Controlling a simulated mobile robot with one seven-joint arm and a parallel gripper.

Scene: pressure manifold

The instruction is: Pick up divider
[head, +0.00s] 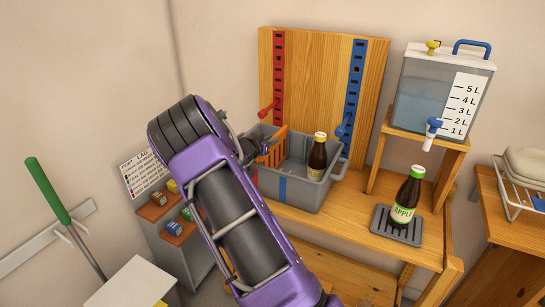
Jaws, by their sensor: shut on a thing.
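The orange slatted divider (280,142) is at the left end of the grey bin (296,190). Its top stands above the bin's rim, and its lower part is hidden, so I cannot tell whether it touches the bin's floor. My gripper (264,153) is at the divider's left side, shut on it. My purple arm hides part of the gripper and the bin's left side.
The bin is on a wooden bench (345,215). Behind it is a board (318,75) with red and blue slotted rails. A green-capped bottle (408,195) stands on a grey drip tray (380,222), below a water tank (425,95). Small colored blocks (172,186) are at left.

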